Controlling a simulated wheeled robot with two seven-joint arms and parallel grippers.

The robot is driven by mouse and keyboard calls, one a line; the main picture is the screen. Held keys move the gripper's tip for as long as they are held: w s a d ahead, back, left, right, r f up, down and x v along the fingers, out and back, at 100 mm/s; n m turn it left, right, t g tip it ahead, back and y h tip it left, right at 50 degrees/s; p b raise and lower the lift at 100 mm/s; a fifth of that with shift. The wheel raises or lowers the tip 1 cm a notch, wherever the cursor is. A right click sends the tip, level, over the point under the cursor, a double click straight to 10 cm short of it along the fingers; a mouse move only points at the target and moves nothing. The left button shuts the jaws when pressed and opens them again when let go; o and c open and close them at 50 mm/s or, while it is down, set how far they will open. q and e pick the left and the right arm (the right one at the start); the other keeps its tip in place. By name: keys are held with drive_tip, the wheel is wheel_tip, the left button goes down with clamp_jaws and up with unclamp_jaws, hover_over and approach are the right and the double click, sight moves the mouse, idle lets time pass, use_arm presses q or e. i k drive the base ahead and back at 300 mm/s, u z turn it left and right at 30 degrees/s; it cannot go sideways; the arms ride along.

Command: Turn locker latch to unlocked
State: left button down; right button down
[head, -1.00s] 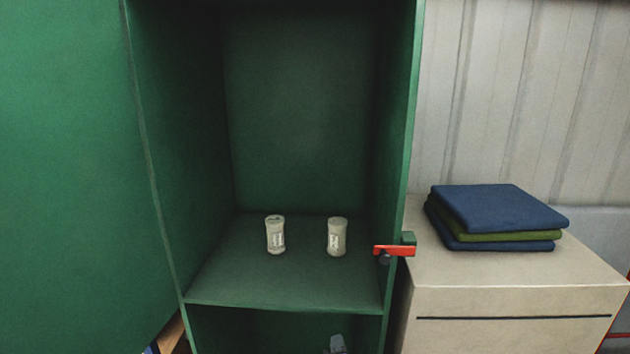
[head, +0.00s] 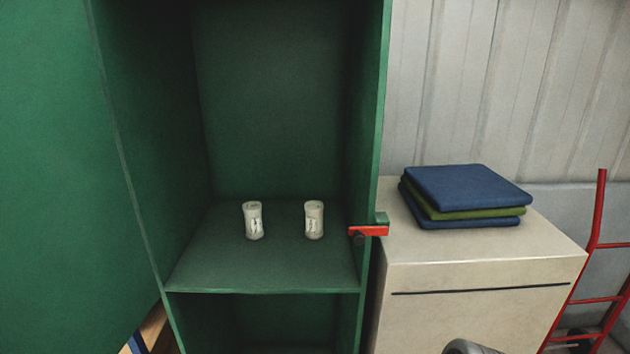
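The green locker (head: 378,120) stands open in the middle of the head view, its door (head: 50,180) swung out to the left. The red latch (head: 369,231) is on the locker's right front edge. Its handle lies about level and points left across the edge, with a small green block behind its right end. Neither gripper can be made out in the head view. A grey rounded piece at the bottom edge, right of centre, may be part of my arm.
Two pale canisters (head: 253,221) (head: 314,220) stand on the locker shelf (head: 260,275). A beige cabinet (head: 480,262) beside the locker carries folded blue and green cloths (head: 467,190). A red hand truck (head: 597,215) stands at the far right.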

sight(358, 234)
drive_tip(key=z, duration=1.35)
drive_tip(key=k, duration=0.8)
drive_tip(key=u, duration=0.65)
drive_tip(key=i, duration=1)
drive_tip(key=z, duration=0.05)
